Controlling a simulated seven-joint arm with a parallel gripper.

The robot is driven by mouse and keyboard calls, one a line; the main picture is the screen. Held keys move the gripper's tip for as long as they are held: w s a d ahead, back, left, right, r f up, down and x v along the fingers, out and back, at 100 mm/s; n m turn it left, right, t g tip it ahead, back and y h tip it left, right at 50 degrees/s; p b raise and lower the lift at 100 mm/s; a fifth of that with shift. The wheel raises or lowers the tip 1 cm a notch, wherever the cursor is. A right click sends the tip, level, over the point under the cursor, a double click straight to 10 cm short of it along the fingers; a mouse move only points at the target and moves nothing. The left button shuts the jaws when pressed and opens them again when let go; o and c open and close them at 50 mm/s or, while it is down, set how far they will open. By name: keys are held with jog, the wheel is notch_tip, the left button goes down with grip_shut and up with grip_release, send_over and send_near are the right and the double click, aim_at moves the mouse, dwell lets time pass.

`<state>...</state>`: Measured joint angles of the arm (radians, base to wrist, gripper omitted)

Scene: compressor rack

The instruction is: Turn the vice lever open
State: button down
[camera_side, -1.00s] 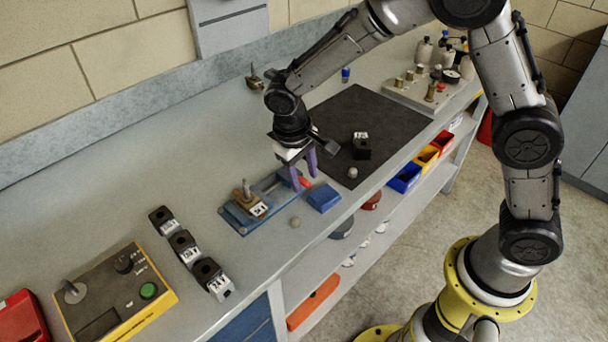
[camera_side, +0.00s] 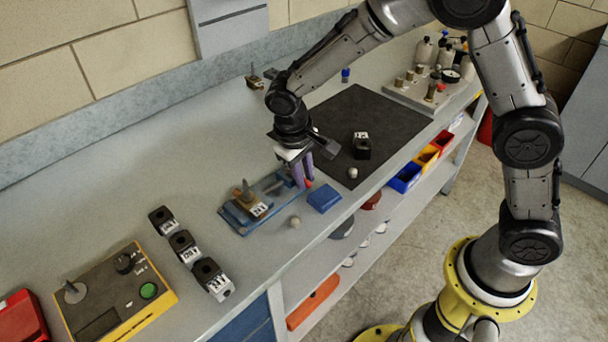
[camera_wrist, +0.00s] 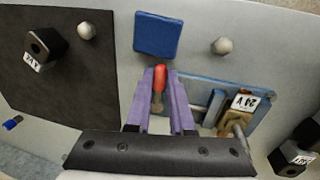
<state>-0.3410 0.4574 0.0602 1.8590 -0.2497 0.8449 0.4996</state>
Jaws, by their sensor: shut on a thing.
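The vice (camera_side: 243,228) is a blue fixture on the bench. It holds a brass-coloured block with a white label (camera_side: 258,209) and an upright post. It also shows in the wrist view (camera_wrist: 206,84), to the right of my fingers. The vice lever has a red handle (camera_wrist: 159,78) on a metal rod, at the end of the vice toward the black mat. My gripper (camera_side: 303,183) points down with its purple fingers around the lever. In the wrist view my gripper (camera_wrist: 163,88) is shut on the lever, with the red end showing between and beyond the fingertips.
A blue block (camera_side: 324,198) lies close beside the lever. A small round knob (camera_side: 295,222) is near the bench edge. Black labelled blocks (camera_side: 183,245) stand to the left. A black mat (camera_side: 375,115) with another black block (camera_side: 362,149) lies behind.

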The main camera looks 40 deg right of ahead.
jog(key=d+n, duration=0.1)
jog(key=n, duration=0.2)
jog(key=shift+w+d+n+t, duration=0.1)
jog(key=shift+d+n+t, duration=0.3)
jog(key=d+n, duration=0.1)
jog(key=n, duration=0.1)
jog(key=w+d+n, duration=0.1)
jog(key=n, duration=0.1)
jog(key=shift+t+y, duration=0.3)
jog(key=shift+t, duration=0.1)
jog(key=n, duration=0.2)
jog(key=w+d+n, duration=0.1)
jog(key=n, duration=0.1)
jog(key=w+n, duration=0.1)
jog(key=shift+d+r+n+y, duration=0.1)
jog(key=shift+d+n+y, duration=0.15)
jog(key=shift+n+y, duration=0.15)
jog(key=shift+w+d+n+t+y, duration=0.2)
jog(key=shift+w+n, duration=0.3)
jog(key=shift+n, duration=0.55)
jog(key=shift+w+d+n+t+y, duration=0.15)
jog(key=shift+w+n, duration=0.3)
jog(key=shift+n, duration=0.6)
jog(key=shift+a, duration=0.15)
jog(key=c, duration=0.8)
grip_release()
